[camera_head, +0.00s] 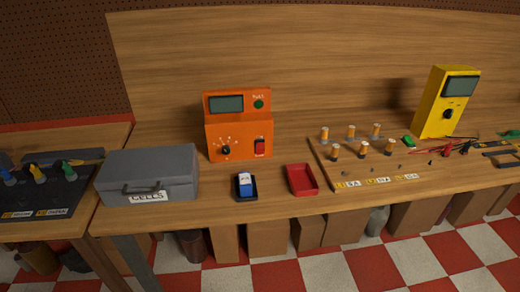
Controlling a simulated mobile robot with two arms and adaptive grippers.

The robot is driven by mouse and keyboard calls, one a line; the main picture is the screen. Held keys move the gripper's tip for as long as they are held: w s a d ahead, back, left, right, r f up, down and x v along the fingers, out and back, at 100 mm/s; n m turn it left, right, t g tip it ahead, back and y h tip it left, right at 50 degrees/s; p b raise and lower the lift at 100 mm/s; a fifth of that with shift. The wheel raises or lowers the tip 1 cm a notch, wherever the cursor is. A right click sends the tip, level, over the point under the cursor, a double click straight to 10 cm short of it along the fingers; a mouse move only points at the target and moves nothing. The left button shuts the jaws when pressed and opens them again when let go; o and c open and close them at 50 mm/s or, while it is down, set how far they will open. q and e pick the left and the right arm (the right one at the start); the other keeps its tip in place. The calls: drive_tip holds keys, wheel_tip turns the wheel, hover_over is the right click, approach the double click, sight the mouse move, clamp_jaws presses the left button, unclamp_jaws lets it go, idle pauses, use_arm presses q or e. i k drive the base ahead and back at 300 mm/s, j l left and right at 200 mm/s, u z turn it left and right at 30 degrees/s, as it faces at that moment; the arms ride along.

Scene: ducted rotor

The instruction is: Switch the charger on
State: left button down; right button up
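An orange charger (238,125) stands upright on the wooden bench, left of the middle. It has a dark display (226,104) and a green round button (259,104) on its upper part. A black knob (225,151) and a red rocker switch (260,147) are on its lower front. The display looks blank, and I cannot tell which way the switch is set. A black tray (253,194) holding a blue and white cell (245,183) lies in front of the charger. Neither of my grippers shows in the head view.
A grey box labelled CELLS (148,176) stands left of the charger, and an empty red tray (302,180) lies to its front right. A wooden board (330,176) with several orange-topped cylinders and a yellow meter (447,102) are farther right.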

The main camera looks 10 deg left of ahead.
sight(259, 148)
drive_tip(key=l+u, duration=0.15)
drive_tip(key=u, duration=0.65)
drive_tip(key=l+u, duration=0.4)
drive_tip(key=l, duration=0.3)
drive_tip(key=l+u, duration=0.45)
drive_tip(key=l, duration=0.3)
drive_tip(key=k+l, duration=0.1)
drive_tip(key=l, duration=0.3)
drive_tip(key=k+l, duration=0.1)
drive_tip(key=l, duration=0.3)
drive_tip(key=k+l+u, duration=0.1)
drive_tip(key=l, duration=0.35)
